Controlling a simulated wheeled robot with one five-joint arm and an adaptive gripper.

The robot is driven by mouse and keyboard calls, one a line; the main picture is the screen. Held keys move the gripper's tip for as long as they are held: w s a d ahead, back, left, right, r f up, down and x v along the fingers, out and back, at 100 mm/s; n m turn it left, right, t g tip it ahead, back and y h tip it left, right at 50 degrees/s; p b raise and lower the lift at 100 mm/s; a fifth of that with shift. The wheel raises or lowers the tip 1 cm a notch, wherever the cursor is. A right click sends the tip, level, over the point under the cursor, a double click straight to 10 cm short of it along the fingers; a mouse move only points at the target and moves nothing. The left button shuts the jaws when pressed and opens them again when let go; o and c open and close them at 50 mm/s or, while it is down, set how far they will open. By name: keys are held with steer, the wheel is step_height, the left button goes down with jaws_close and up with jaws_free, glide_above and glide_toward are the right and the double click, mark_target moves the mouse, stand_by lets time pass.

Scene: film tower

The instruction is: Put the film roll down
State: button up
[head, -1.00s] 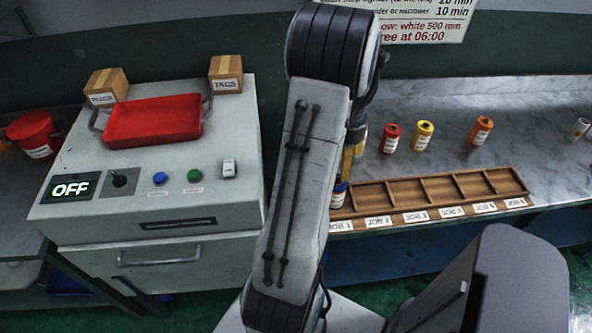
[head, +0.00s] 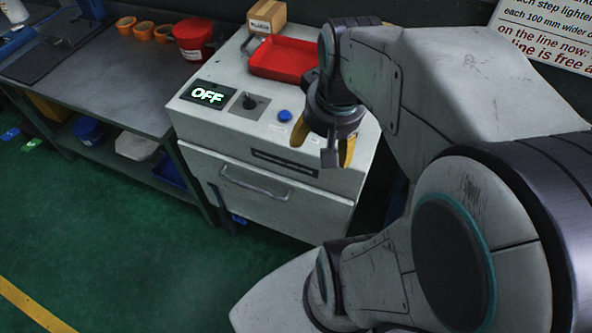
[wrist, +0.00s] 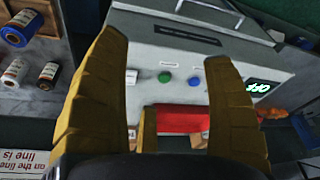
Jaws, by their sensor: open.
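My gripper (head: 322,150) is open and hangs over the right front part of the grey machine (head: 258,183). A film roll with a blue body and white label (wrist: 17,30) shows at the upper left of the wrist view, apart from the fingers. It is by the wooden rack (wrist: 45,14), seemingly in its end compartment. No film roll shows in the head view.
Two more rolls, one on the left (wrist: 14,73) and one beside it (wrist: 48,75), stand near the rack. The machine bears a red tray (head: 285,60) and a box (head: 267,16). A red pot (head: 194,39) stands on the left bench (head: 110,75).

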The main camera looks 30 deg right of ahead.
steer(key=s+a+n+t+y, duration=0.1)
steer(key=s+a+n, duration=0.3)
steer(key=a, duration=0.4)
steer(key=shift+a+r+n, duration=0.2)
steer(key=shift+a+n, duration=0.15)
steer(key=shift+n, duration=0.05)
steer(key=shift+s+d, duration=0.1)
